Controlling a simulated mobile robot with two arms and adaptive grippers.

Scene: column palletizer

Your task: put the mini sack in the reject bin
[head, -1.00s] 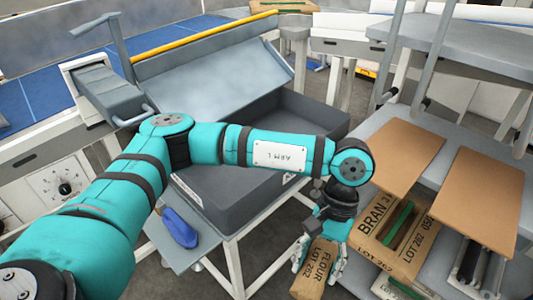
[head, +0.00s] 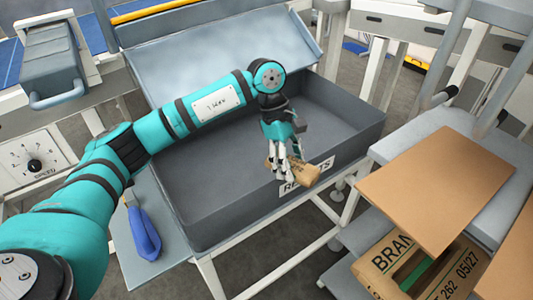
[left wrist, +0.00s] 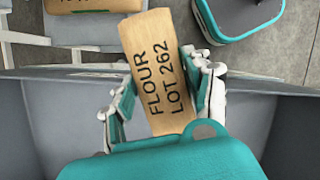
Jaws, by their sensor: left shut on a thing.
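The mini sack (head: 303,176) is small and tan; in the left wrist view the sack (left wrist: 158,68) reads "FLOUR LOT 262". My left gripper (head: 285,172) is shut on it, with a finger on each side of the sack, as the left wrist view (left wrist: 163,88) also shows. The reject bin (head: 226,222) is a wide dark grey open tray on a white frame, with a partly covered white label on its front wall. The gripper and sack are over the bin's front right part, near the front wall. My right gripper is not in view.
A sloped grey panel (head: 225,62) rises behind the bin. A blue-handled tool (head: 143,230) lies on the ledge at its left. At the right stands a shelf with brown sheets (head: 438,188) and a bran sack (head: 385,268) below.

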